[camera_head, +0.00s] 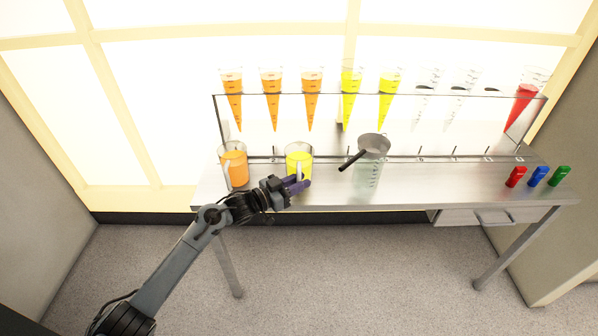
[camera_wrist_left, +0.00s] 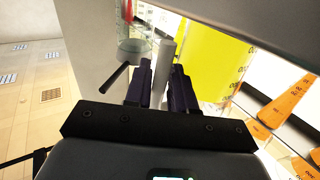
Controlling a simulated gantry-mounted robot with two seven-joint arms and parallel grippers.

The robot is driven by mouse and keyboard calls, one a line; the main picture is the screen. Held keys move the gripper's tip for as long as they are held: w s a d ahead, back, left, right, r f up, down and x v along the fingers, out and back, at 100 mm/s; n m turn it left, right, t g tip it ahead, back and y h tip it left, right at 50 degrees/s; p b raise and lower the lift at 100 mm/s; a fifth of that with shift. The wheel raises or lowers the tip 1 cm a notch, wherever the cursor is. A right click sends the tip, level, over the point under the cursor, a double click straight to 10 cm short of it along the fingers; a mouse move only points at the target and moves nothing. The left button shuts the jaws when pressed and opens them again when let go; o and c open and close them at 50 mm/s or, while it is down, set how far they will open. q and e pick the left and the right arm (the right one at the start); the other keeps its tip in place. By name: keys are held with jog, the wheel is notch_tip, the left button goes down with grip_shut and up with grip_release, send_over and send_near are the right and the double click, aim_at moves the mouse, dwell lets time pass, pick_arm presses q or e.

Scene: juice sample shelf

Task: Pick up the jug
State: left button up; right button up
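The clear jug of yellow juice (camera_head: 299,160) stands upright on the steel table. My left gripper (camera_head: 297,186), with purple fingers, is at its front side. In the left wrist view, the yellow jug (camera_wrist_left: 216,58) rises just right of the fingers. Its pale upright handle (camera_wrist_left: 163,75) lies between the two fingers (camera_wrist_left: 161,88), which are close together and appear shut on it. The finger contact itself is partly hidden. My right gripper is not in view.
A jug of orange juice (camera_head: 235,168) stands to the left. To the right, a strainer with a dark handle (camera_head: 373,144) rests on a clear jug (camera_head: 368,178). A rack (camera_head: 380,95) with several cones stands behind. Red (camera_head: 516,176), blue and green items sit at the right end.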

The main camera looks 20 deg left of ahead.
pick_arm(q)
grip_shut()
dwell(1.2)
jog(key=shift+r, duration=0.15)
